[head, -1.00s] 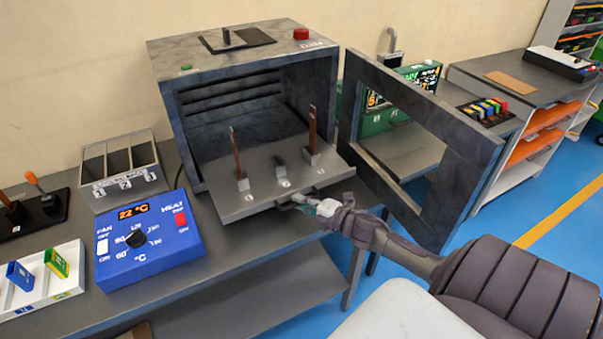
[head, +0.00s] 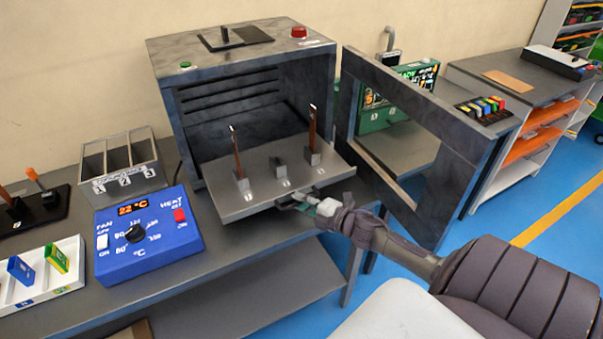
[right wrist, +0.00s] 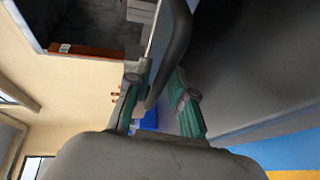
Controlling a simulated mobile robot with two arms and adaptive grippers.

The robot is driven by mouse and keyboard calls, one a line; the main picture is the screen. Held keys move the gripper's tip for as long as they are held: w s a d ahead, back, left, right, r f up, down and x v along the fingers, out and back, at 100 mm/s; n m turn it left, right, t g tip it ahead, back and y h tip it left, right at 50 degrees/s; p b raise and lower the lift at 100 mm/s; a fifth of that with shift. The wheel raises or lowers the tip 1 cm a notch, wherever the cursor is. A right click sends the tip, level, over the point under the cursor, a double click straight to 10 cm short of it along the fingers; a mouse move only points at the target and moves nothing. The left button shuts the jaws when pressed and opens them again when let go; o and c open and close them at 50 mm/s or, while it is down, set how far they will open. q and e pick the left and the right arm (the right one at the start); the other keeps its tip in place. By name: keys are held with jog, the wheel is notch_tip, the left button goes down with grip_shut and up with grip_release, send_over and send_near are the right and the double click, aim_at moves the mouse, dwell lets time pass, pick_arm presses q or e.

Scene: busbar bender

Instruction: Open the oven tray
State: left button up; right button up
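The grey oven tray (head: 235,202) is slid out past the front of the grey oven (head: 235,58). It carries numbered spots with two upright copper bars and a small dark block (head: 281,163). The tray's dark handle (head: 315,193) is at its front edge. My right gripper (head: 302,203) is at this handle. In the right wrist view the handle (right wrist: 176,40) runs between the two green-sided fingers, which stand apart with a visible gap (right wrist: 157,82). Firm contact cannot be told. My left gripper is not in view.
A blue control box (head: 150,240) reading 22 °C and a slotted holder (head: 122,172) stand on the bench at the left. A green device (head: 400,95) is behind the door.

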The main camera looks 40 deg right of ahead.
jog(key=v, duration=1.2)
dwell(0.3)
